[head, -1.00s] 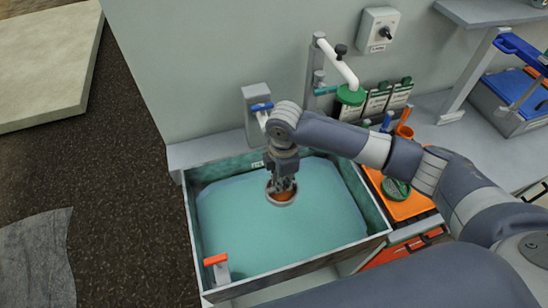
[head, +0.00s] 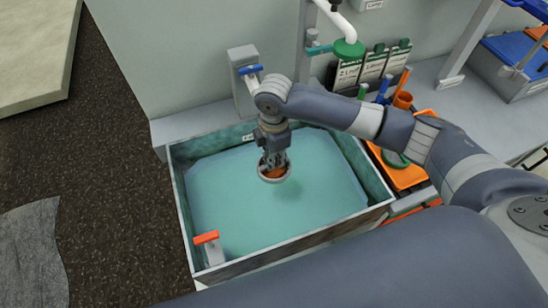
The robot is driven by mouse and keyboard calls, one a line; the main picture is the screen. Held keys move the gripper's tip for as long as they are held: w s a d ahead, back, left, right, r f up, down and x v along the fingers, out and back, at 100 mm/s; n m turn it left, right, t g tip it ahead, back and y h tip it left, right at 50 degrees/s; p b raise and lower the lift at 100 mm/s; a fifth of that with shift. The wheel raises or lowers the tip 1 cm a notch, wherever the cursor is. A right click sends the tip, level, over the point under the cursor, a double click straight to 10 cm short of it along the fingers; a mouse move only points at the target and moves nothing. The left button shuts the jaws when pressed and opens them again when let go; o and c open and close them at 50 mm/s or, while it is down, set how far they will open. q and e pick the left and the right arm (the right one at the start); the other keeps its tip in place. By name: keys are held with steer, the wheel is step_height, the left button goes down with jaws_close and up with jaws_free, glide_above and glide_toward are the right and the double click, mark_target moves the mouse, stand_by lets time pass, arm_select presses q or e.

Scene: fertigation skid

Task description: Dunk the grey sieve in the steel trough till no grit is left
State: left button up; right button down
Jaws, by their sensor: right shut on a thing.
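The grey sieve (head: 274,179) is a small round cup with a pale grey rim. Orange-brown matter, which looks like grit, shows inside it. My right gripper (head: 273,162) is shut on the sieve from above, its fingers at the rim. The steel trough (head: 182,213) is a wide rectangular basin filled with blue-green water (head: 235,215). The sieve is over the middle of the trough, with a soft shadow on the water at its lower right. It seems to hang just above the surface. My left gripper is not in view.
An orange-red handle (head: 206,238) stands at the trough's front left corner. An orange tray (head: 410,178) with a green round item (head: 396,159) lies right of the trough.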

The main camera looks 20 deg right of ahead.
steer(key=shift+f, duration=0.6)
step_height(320, 180, down, 3)
steer(key=shift+f+b, duration=0.2)
steer(key=shift+b, duration=0.45)
arm_select(q)
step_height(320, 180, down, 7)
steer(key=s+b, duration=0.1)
steer(key=b, duration=0.3)
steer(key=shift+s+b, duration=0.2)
steer(key=shift+b, duration=0.15)
arm_select(e)
steer(key=shift+f, duration=4.95)
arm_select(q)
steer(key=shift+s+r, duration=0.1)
arm_select(e)
steer(key=shift+r, duration=0.1)
